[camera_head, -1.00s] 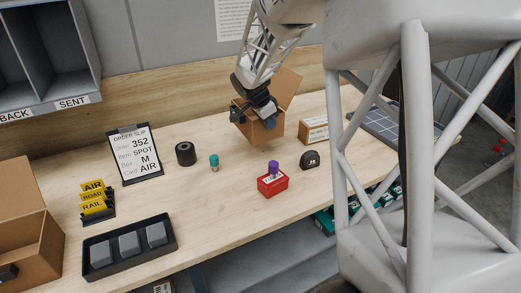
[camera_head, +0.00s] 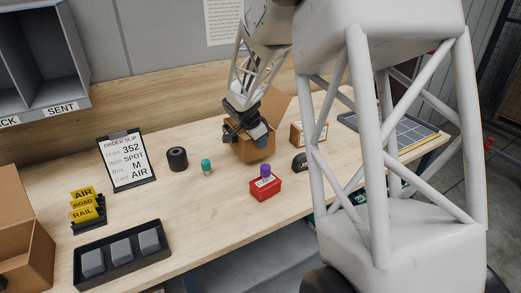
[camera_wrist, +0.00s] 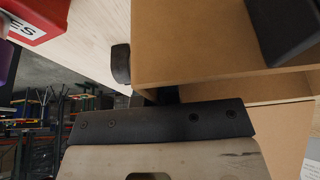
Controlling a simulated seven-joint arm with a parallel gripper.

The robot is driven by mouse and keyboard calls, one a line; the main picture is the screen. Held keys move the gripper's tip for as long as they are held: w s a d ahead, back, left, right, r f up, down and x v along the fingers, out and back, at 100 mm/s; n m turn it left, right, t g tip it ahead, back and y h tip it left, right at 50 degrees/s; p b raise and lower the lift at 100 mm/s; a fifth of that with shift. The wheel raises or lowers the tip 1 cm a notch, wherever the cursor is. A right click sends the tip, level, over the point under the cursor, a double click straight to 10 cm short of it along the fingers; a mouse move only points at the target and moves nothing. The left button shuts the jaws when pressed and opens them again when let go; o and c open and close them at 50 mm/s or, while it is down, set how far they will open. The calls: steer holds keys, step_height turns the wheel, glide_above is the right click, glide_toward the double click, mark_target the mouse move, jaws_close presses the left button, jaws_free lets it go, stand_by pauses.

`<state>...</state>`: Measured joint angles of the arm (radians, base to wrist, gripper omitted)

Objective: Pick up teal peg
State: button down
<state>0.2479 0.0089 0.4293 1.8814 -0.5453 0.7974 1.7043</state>
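In the wrist view the cardboard box (camera_wrist: 200,45) fills much of the picture, close to dark gripper parts. Whether the fingers are closed on its wall cannot be made out.
A red box (camera_head: 265,189) with a purple peg (camera_head: 265,171) on top, a black roll (camera_head: 177,158), an order slip stand (camera_head: 127,160) and a black tray (camera_head: 122,255) with grey blocks surround the peg. Bare table lies in front of the peg.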

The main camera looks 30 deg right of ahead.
mark_target(264, 156)
steer(key=shift+f, duration=1.65)
steer(key=shift+f, duration=0.1)
steer(key=c, duration=1.3)
jaws_free()
steer(key=v, duration=1.2)
steer(key=shift+s, duration=0.1)
